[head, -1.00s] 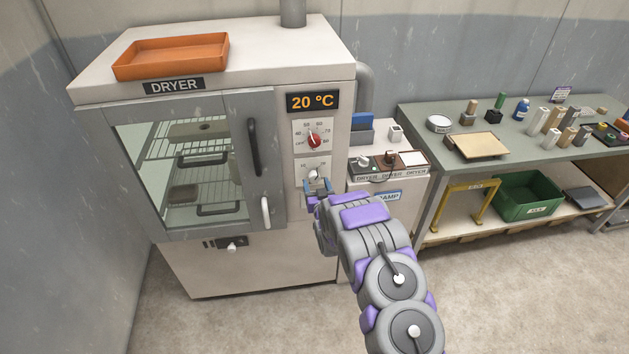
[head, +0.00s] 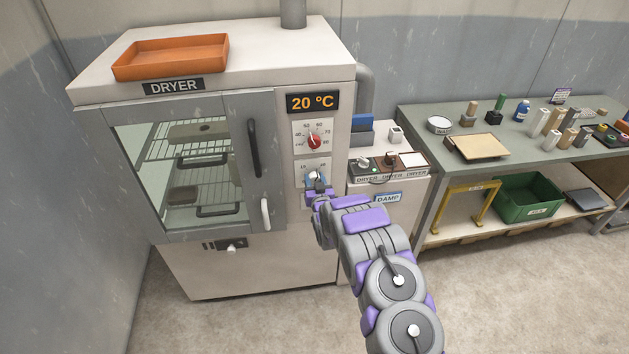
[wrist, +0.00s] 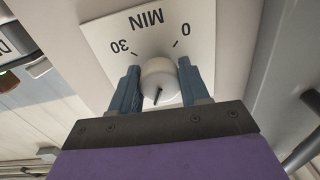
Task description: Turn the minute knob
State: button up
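The minute knob (wrist: 158,79) is a round, pale knob with a dark pointer line. It sits on a white plate (wrist: 97,29) marked MIN, 30 and 0, which appears upside down in the wrist view. My gripper (wrist: 159,80) has its two blue fingers on opposite sides of the knob, with no clear gap on either side. In the head view my gripper (head: 318,180) is at the lower dial of the dryer (head: 225,275), and its fingers partly hide the knob.
The red temperature knob (head: 314,141) is just above, under a display (head: 312,102) reading 20 °C. The dryer door handle (head: 254,147) is to the left. A low cabinet (head: 397,208) with small switches stands close on the right, beside a workbench (head: 510,155). The floor in front is clear.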

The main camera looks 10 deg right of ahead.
jog(key=c, duration=0.5)
jog(key=shift+c, duration=0.2)
dwell(0.7)
jog(key=o, duration=1)
jog(key=shift+o, duration=0.2)
jog(key=s+p, duration=0.2)
jog(key=s, duration=1.5)
jog(key=shift+s+d+p, duration=0.15)
jog(key=shift+d+p, duration=0.1)
jog(key=shift+p, duration=0.05)
jog(key=shift+f, duration=0.1)
